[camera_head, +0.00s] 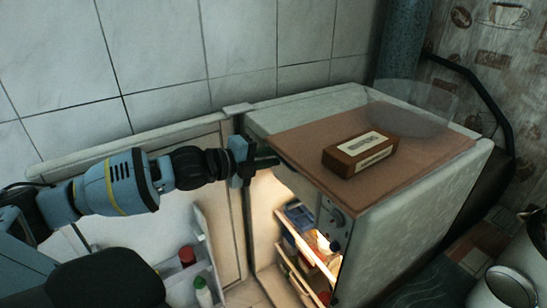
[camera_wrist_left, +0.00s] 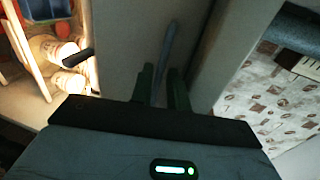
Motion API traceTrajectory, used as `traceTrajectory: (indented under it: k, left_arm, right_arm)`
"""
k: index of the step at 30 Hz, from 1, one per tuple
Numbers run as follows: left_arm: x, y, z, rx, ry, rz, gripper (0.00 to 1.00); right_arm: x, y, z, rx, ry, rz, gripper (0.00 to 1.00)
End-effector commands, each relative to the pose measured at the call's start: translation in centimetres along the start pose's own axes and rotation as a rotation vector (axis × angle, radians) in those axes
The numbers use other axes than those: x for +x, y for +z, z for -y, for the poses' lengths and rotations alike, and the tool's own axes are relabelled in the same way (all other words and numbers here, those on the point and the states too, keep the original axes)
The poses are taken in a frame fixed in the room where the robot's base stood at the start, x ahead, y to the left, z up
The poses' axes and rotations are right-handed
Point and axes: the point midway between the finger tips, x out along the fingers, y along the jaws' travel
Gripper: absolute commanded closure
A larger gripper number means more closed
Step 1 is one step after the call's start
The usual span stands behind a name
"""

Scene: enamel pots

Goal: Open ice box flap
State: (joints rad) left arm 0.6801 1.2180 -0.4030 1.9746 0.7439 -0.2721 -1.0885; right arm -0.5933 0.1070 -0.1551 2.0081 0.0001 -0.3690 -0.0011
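The fridge (camera_head: 405,240) stands with its door (camera_head: 150,155) swung wide open to the left and its lit inside showing. My left gripper (camera_head: 264,161) is at the upper front of the opening, beside the hinge-side edge, and hides part of it. In the left wrist view its two dark fingers (camera_wrist_left: 161,88) are a small distance apart, with a thin grey-blue strip (camera_wrist_left: 167,50) running between them. I cannot tell whether they grip this strip. The ice box flap cannot be made out clearly in either view. My right gripper is not in view.
A brown box (camera_head: 359,154) and a clear glass dish (camera_head: 415,108) are on the brown board (camera_head: 310,140) atop the fridge. Food stands on the lit shelves (camera_head: 305,240) and bottles in the door rack (camera_head: 205,255). A white kettle (camera_head: 515,270) is at the right.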

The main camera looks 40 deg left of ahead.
Motion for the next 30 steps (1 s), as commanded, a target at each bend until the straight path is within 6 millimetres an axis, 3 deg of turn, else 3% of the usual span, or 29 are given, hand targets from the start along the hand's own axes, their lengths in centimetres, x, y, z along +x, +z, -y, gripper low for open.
traceTrajectory:
  k: [15, 19, 30]
  left_arm:
    - [0.88, -0.1, 0.02, 0.002, 0.001, -0.002, 0.83]
    - [0.87, -0.1, 0.02, 0.002, 0.001, -0.002, 1.0]
    - [0.85, -0.11, -0.03, 0.002, -0.001, -0.002, 1.0]
  right_arm:
    - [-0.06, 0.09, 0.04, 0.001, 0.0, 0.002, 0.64]
    - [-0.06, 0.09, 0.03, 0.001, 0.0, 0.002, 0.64]
    - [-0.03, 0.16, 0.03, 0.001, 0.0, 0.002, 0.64]
